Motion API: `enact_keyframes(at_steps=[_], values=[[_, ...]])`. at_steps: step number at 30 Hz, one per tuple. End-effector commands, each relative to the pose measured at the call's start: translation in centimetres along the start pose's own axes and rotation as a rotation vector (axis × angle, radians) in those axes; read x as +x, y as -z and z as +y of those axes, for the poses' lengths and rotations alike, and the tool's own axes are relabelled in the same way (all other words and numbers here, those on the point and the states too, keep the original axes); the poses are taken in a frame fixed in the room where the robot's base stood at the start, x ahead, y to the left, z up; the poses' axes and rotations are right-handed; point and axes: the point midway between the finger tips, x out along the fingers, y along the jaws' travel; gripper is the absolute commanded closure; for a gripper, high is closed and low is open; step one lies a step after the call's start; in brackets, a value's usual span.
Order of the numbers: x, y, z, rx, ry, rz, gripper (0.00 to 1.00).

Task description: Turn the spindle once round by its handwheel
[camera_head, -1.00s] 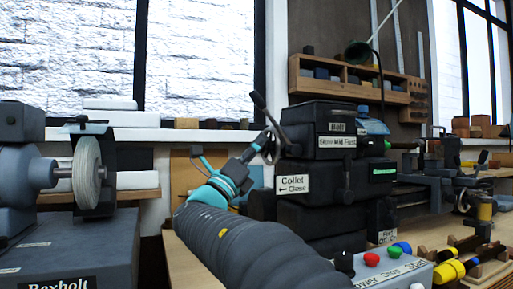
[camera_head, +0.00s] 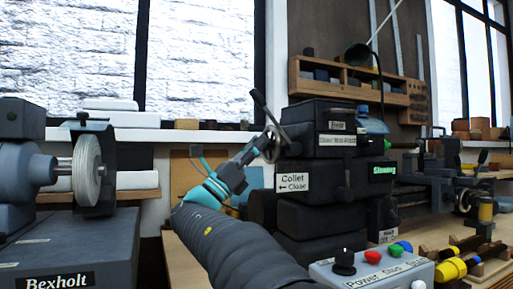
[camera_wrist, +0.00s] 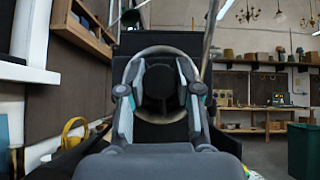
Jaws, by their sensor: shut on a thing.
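The handwheel (camera_head: 272,143) is a dark ring on the left end of the dark lathe headstock (camera_head: 312,165). My gripper (camera_head: 262,146) reaches it from the lower left and is at its rim. In the wrist view the handwheel's grey rim (camera_wrist: 160,50) stands upright straight ahead, around a dark hub. My gripper's two fingers (camera_wrist: 160,88) lie left and right in front of the hub, shut on the handwheel. The exact finger contact is hidden. The spindle itself is inside the headstock and hidden.
A slanted lever (camera_head: 258,98) stands just above the handwheel. A grinder (camera_head: 87,170) with a pale wheel stands at the left. A control box (camera_head: 370,270) with coloured buttons is below the headstock.

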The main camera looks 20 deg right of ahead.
Motion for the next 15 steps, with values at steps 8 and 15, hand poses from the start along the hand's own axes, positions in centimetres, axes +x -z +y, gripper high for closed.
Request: enact_keyframes(at_steps=[8,15], values=[[0.07,-0.1,0.1,0.098,0.098,-0.001,1.0],[0.11,-0.14,0.11,0.181,0.181,-0.001,1.0]])
